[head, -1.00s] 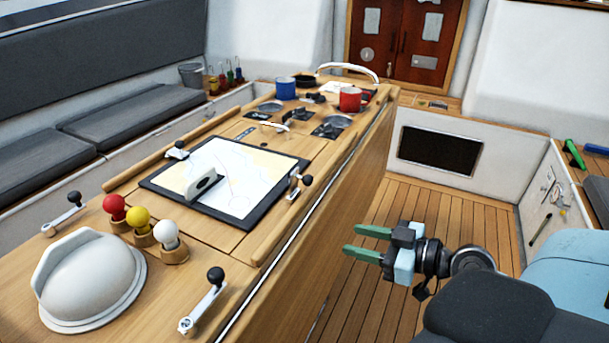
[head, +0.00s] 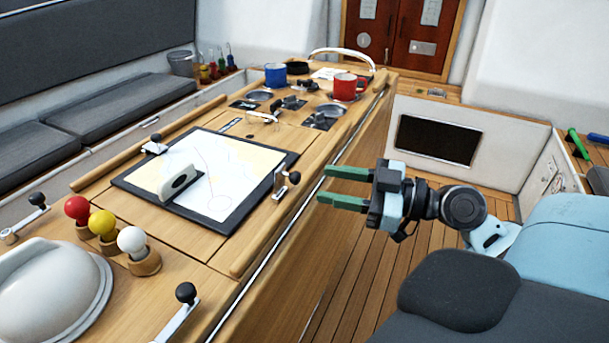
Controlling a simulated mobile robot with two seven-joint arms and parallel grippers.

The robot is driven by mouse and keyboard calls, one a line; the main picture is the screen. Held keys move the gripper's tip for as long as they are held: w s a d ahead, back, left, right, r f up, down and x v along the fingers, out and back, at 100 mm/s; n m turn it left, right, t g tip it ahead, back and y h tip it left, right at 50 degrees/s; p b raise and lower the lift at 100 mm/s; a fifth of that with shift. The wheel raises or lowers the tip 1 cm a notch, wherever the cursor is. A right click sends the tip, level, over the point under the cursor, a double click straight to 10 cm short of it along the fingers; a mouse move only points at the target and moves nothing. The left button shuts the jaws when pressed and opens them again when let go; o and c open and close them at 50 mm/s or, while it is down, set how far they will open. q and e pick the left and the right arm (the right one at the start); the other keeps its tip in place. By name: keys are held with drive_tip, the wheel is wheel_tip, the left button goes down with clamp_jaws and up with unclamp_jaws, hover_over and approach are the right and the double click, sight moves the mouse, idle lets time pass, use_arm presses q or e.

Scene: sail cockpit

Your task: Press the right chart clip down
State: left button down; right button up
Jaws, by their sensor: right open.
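The right chart clip (head: 283,182) is a small metal lever with a black knob at the right edge of the dark chart board (head: 119,184). Its knob end stands up from the table top. The left chart clip (head: 153,146) is on the board's left edge. My right gripper (head: 323,185) is open and empty, with its two green fingers pointing left toward the right clip. It is apart from the clip, a little to its right, over the table's right side. My left gripper is not in view.
A white-grey block (head: 178,183) sits on the chart (head: 215,170). Red, yellow and white knobs (head: 132,241) and a black-knobbed crank (head: 178,312) are nearer. A wooden rail (head: 262,225) runs along the table's right edge. A red mug (head: 345,86) and blue mug (head: 275,76) stand farther back.

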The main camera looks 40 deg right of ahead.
drive_tip(key=shift+p+x, duration=1)
drive_tip(key=shift+x, duration=2)
